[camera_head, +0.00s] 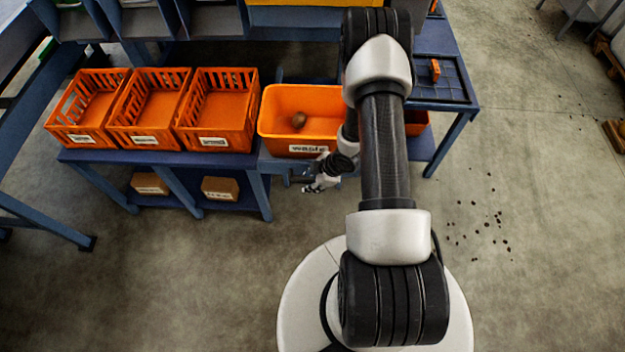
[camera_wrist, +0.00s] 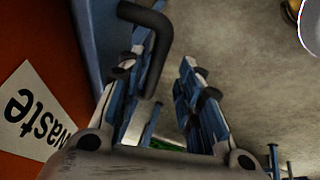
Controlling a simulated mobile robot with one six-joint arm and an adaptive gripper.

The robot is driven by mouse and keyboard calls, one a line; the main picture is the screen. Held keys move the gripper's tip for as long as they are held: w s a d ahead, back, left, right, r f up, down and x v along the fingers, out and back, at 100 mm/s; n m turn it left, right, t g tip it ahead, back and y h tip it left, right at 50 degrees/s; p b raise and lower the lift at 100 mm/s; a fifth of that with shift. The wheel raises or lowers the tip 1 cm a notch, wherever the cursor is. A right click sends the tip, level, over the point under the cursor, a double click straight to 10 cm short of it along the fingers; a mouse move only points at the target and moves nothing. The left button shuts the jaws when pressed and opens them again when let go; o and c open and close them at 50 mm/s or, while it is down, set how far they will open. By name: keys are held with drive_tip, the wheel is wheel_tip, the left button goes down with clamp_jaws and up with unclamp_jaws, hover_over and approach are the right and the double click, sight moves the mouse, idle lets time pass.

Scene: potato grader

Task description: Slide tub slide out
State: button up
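The orange tub labelled "waste" (camera_head: 275,137) stands on a blue support at the bench front, with a brown potato (camera_head: 298,120) inside. Its orange wall and label (camera_wrist: 28,108) fill the left of the wrist view. My gripper (camera_head: 310,188) is low in front of the tub, below its label. In the wrist view my gripper (camera_wrist: 165,52) is open, its two fingers apart. A black bent bar (camera_wrist: 160,38), like a handle, reaches between the fingers, close to the left one. I cannot tell whether they touch. The slide under the tub is mostly hidden.
Three orange slotted crates (camera_head: 215,140) stand in a row left of the tub. Cardboard boxes (camera_head: 220,189) sit on the shelf below. A blue table (camera_head: 455,108) is at right. The concrete floor in front is clear, with dark crumbs (camera_head: 480,225) at right.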

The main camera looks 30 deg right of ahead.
drive_tip(key=v, duration=1.2)
idle(0.3)
wheel_tip(320, 180, up, 22)
drive_tip(key=w+d+m+h, duration=0.2)
drive_tip(key=w+m+h, duration=0.1)
drive_tip(key=m+h, duration=0.25)
drive_tip(key=s+a+r+m+y, duration=0.1)
drive_tip(key=s+a+r+m, duration=0.2)
drive_tip(key=s+a+r, duration=0.3)
drive_tip(key=s+a+r+m+y, duration=0.2)
drive_tip(key=s+a+r, duration=0.5)
drive_tip(key=s+a, duration=0.4)
drive_tip(key=shift+s+a+r+m, duration=0.25)
drive_tip(key=shift+a+m, duration=0.25)
drive_tip(key=shift+m, duration=0.05)
drive_tip(key=shift+d, duration=0.1)
